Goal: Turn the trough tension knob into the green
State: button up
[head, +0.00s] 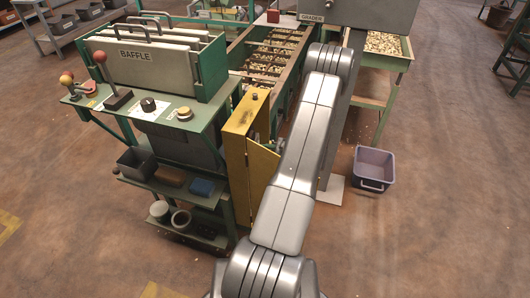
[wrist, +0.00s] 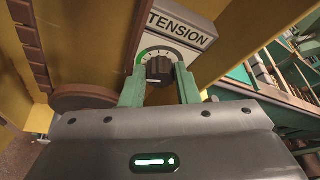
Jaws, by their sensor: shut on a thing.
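In the wrist view, the dark, ribbed tension knob (wrist: 158,70) sits on a pale dial plate below a sign reading TENSION (wrist: 180,28). The dial has a green arc (wrist: 143,54) at its left; the rest of the scale looks dark and pale. A light mark shows low on the knob, but I cannot tell for certain that it is the pointer. My gripper (wrist: 159,74) has its two green fingers on either side of the knob, shut on it. In the head view the knob and my gripper are hidden behind my arm and the yellow cabinet (head: 236,150).
The yellow cabinet's door (head: 263,168) stands open beside my arm. A green bench (head: 110,104) with levers and another knob (head: 148,105) stands at left. A purple-grey bin (head: 373,182) is on the floor at right. Open floor lies in front and at right.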

dwell(0.4)
jog(key=o, duration=1)
